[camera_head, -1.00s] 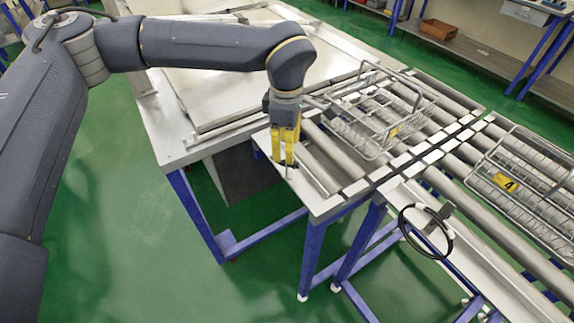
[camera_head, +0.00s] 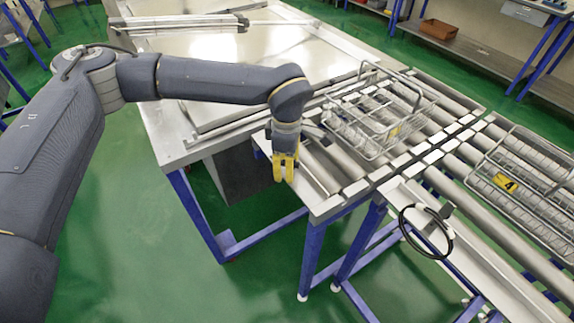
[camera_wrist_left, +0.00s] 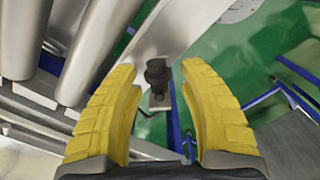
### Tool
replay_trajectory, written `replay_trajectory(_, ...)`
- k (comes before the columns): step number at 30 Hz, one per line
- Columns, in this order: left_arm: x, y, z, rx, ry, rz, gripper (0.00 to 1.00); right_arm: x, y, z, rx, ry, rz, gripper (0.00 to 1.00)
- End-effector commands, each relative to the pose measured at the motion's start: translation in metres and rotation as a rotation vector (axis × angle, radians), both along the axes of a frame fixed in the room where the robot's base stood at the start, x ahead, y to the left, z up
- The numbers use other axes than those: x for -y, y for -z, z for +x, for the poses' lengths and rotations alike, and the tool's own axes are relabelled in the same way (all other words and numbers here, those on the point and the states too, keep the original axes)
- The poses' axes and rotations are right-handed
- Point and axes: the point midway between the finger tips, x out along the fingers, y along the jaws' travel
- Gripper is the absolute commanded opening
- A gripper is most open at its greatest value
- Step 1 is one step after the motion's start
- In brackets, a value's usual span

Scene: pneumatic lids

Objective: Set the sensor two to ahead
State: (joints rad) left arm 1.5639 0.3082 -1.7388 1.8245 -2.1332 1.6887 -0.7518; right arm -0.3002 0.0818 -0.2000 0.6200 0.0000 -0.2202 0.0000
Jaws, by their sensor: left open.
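A small dark cylindrical sensor (camera_wrist_left: 157,76) with a block below it sits on the metal edge, between my open fingers in the left wrist view. I cannot read a number on it. In the head view my left gripper (camera_head: 285,170) hides that spot at the near left end of the roller conveyor. My left gripper also shows in the left wrist view (camera_wrist_left: 165,100); its yellow fingers are apart and hold nothing. They appear clear of the sensor on both sides. My right gripper is not in view.
A wire basket (camera_head: 375,150) stands on the rollers just right of my left gripper. Another basket with a yellow tag 4 (camera_head: 505,182) is farther right. Green floor lies open in front.

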Motion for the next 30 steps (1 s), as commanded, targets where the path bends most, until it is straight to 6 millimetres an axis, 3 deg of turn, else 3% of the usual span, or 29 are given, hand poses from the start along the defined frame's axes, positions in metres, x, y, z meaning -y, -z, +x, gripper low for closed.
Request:
replay_trajectory(1,0.0000,-0.0002,0.0000,0.000,0.000,0.000,0.41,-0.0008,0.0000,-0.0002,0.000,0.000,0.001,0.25)
replay_trajectory(12,0.0000,-0.0004,0.0000,0.000,0.000,0.000,0.00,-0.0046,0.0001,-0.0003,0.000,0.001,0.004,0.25)
replay_trajectory(30,0.0002,-0.0015,0.0004,0.001,-0.049,0.000,0.00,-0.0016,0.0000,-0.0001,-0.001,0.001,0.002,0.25)
